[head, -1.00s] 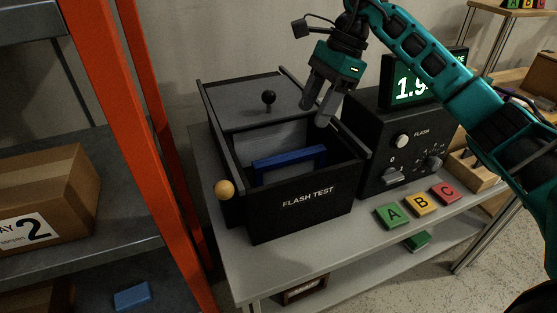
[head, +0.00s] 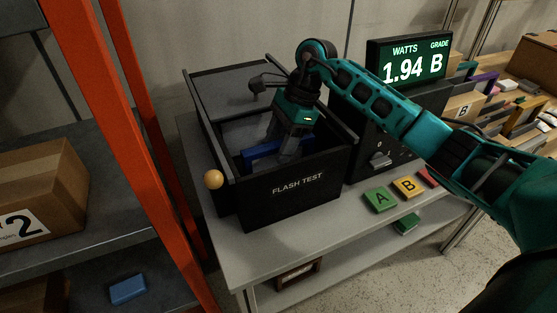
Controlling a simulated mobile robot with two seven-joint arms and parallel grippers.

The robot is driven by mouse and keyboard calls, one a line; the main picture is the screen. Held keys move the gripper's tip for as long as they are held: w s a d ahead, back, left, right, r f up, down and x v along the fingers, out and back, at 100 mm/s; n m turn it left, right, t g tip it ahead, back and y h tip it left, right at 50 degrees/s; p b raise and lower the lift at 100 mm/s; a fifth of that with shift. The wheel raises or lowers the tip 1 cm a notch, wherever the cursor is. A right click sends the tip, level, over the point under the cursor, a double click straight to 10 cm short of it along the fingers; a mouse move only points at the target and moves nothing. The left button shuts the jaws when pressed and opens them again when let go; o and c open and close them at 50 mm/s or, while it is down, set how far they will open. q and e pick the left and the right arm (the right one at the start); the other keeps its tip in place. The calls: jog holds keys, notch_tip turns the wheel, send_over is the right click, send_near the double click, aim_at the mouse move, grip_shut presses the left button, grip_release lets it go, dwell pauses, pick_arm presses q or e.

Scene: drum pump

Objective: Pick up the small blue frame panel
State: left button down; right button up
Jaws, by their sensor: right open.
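My left gripper is not in view.
The box's side walls rise close around my gripper. A tester with a display (head: 408,65) reading 1.94 B stands to the right. A green A tile (head: 380,199) and a yellow B tile (head: 408,187) lie in front. An orange shelf post (head: 140,150) rises at the left.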

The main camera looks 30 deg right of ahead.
jog(key=shift+f+b, duration=0.35)
jog(key=shift+f, duration=0.05)
dwell(0.5)
grip_shut()
dwell(0.6)
